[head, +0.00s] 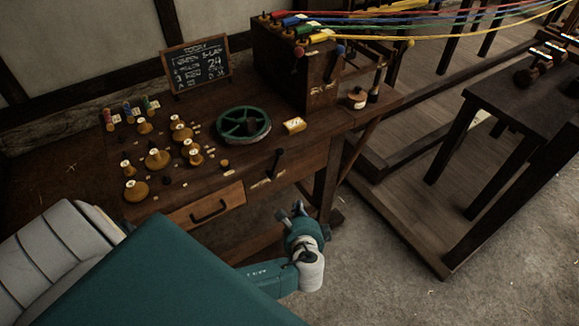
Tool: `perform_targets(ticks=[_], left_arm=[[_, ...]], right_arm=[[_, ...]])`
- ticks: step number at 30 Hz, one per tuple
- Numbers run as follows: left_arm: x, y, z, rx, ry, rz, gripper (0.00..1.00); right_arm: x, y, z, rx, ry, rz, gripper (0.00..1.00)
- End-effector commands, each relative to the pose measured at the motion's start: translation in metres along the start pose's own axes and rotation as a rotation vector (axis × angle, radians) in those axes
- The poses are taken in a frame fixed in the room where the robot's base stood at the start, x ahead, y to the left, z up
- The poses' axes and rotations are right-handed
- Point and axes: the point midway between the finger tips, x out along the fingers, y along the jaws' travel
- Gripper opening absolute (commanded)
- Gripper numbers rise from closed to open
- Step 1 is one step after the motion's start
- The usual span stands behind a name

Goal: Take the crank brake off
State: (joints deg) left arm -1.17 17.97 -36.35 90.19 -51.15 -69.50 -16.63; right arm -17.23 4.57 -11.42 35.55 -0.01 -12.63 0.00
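A small dark lever (277,162), which looks like the crank brake, stands at the front edge of the wooden workbench (290,152), beside a small pale label. It leans slightly to the right. A green spoked wheel (243,125) lies on the bench top behind it and to the left. My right gripper is not in view.
Several yellow-brown knobs and spools (158,158) cover the bench's left part. A chalkboard (196,66) stands behind them. A dark box (297,65) with coloured ropes stands at the back right. A drawer (206,207) is in the bench front.

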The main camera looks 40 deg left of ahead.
Motion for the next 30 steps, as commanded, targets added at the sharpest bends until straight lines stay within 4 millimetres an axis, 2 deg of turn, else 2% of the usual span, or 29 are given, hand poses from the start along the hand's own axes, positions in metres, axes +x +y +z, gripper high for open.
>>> perform_targets(ticks=[1,3,6,9,22,26,30], left_arm=[[-0.006,-0.027,0.002,0.004,-0.021,-0.072,0.0],[-0.019,-0.059,0.009,0.006,-0.055,-0.148,0.0],[-0.034,-0.088,0.017,0.0,-0.091,-0.218,0.0],[-0.042,-0.102,0.022,-0.005,-0.11,-0.252,0.0],[-0.041,-0.107,0.025,-0.006,-0.116,-0.259,0.0],[-0.029,-0.111,0.027,-0.006,-0.118,-0.262,0.0],[-0.003,-0.119,0.03,-0.005,-0.118,-0.262,0.0]], right_arm=[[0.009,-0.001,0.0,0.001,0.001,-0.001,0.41],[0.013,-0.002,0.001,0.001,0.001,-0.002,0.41],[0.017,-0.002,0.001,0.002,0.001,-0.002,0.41],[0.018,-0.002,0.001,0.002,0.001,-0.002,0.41],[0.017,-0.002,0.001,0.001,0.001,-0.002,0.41],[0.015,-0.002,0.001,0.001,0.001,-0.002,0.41],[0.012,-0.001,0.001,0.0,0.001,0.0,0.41]])
